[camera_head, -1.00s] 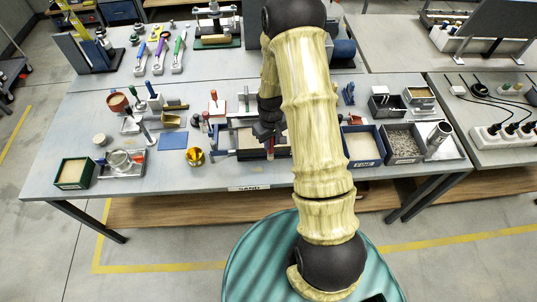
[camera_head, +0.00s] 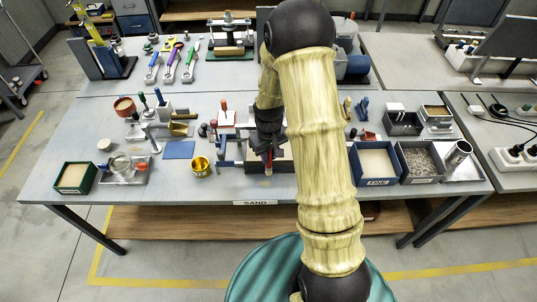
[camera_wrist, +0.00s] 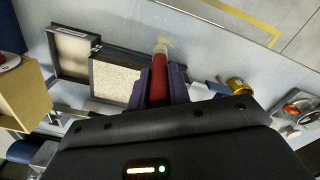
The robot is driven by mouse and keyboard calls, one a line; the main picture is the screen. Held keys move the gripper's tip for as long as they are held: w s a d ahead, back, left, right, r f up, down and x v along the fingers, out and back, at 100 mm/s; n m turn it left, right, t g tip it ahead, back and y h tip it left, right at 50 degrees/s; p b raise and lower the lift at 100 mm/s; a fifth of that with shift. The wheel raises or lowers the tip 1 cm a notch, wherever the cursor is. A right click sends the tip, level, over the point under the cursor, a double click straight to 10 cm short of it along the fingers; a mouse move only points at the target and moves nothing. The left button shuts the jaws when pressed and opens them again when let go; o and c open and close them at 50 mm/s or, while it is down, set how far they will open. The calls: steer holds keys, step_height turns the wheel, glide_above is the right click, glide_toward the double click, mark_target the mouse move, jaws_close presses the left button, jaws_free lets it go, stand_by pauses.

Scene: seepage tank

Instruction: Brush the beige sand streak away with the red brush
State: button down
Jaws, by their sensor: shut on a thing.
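My gripper (camera_wrist: 164,88) is shut on the red brush (camera_wrist: 159,76), whose handle lies between the two dark fingers in the wrist view. The brush's pale bristle end (camera_wrist: 161,47) points away from the fingers, toward the bench's front edge. Whether it touches the bench top is unclear. In the head view my gripper (camera_head: 268,148) is over the front middle of the bench, with a bit of the red brush (camera_head: 268,167) below it. I cannot clearly separate the beige sand streak from the pale bristles and grey bench top; it may be partly hidden by the brush tip.
Beside the brush is a dark-framed tank of pale grains (camera_wrist: 115,82). A gold cup (camera_head: 202,167) and a blue pad (camera_head: 179,150) lie to the left. A bin of fine sand (camera_head: 376,161) and a gravel bin (camera_head: 420,161) stand right. The front bench strip is mostly clear.

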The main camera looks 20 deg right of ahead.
mark_target(269, 167)
step_height(269, 167, down, 7)
steer(key=b, duration=0.5)
steer(key=shift+f, duration=0.2)
steer(key=shift+w+a+r, duration=0.15)
steer(key=shift+w+a, duration=0.05)
steer(key=shift+a, duration=0.3)
steer(key=shift+s+d, duration=0.2)
steer(key=shift+d, duration=0.45)
step_height(269, 167, up, 4)
steer(key=p, duration=0.2)
steer(key=shift+a+p, duration=0.15)
steer(key=shift+p, duration=0.25)
steer(key=shift+w+r+p, duration=0.1)
steer(key=shift+r+p, duration=1.35)
steer(key=shift+r, duration=0.4)
steer(key=shift+a, duration=0.15)
